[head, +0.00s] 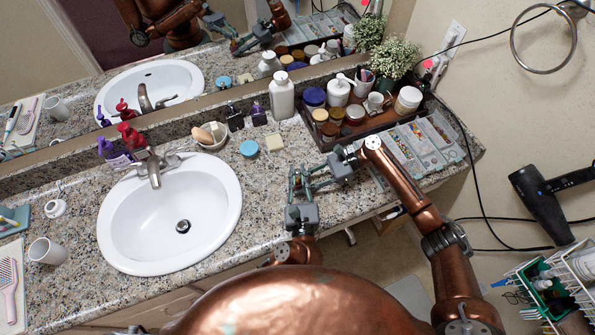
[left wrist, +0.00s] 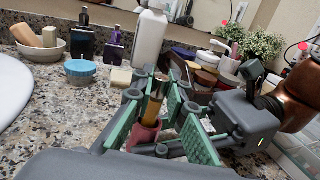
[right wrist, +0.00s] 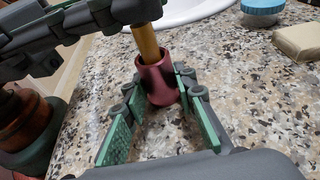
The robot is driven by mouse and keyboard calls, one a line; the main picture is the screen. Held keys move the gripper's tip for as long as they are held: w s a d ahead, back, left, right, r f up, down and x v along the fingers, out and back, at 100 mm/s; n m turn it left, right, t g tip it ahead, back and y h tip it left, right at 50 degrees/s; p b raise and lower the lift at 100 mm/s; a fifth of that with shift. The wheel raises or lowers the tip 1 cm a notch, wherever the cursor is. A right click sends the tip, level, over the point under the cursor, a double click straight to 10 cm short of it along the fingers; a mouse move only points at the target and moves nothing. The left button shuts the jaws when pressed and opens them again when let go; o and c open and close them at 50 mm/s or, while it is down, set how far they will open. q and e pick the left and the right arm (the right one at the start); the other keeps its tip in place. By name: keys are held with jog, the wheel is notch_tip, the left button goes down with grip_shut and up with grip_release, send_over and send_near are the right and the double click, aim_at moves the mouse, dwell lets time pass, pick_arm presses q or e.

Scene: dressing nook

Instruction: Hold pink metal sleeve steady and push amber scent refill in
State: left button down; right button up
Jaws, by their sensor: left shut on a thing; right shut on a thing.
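My right gripper (right wrist: 157,95) is shut on the pink metal sleeve (right wrist: 160,84), which is upright with its open mouth up. The amber scent refill (right wrist: 148,42) is upright above it, and its lower end appears to be inside the sleeve's mouth. My left gripper (left wrist: 154,92) is shut on the refill, whose amber body (left wrist: 154,105) shows between the green finger pads. The sleeve shows below it in the left wrist view (left wrist: 145,135). In the head view, my left gripper (head: 297,180) and right gripper (head: 312,181) meet over the counter and mostly hide both parts.
A white sink (head: 205,215) is to the left. A blue-lidded jar (head: 249,148) and a beige soap bar (head: 274,143) stand behind the grippers. A tray of jars (head: 325,145) and a grey organizer (head: 440,155) are to the right. The counter's front edge is close.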

pick_arm(q)
jog(key=c, duration=1.8)
grip_release()
jog(key=shift+c, duration=0.2)
notch_tip(320, 180, up, 7)
jog(key=shift+r, duration=0.1)
pick_arm(e)
jog(key=o, duration=0.9)
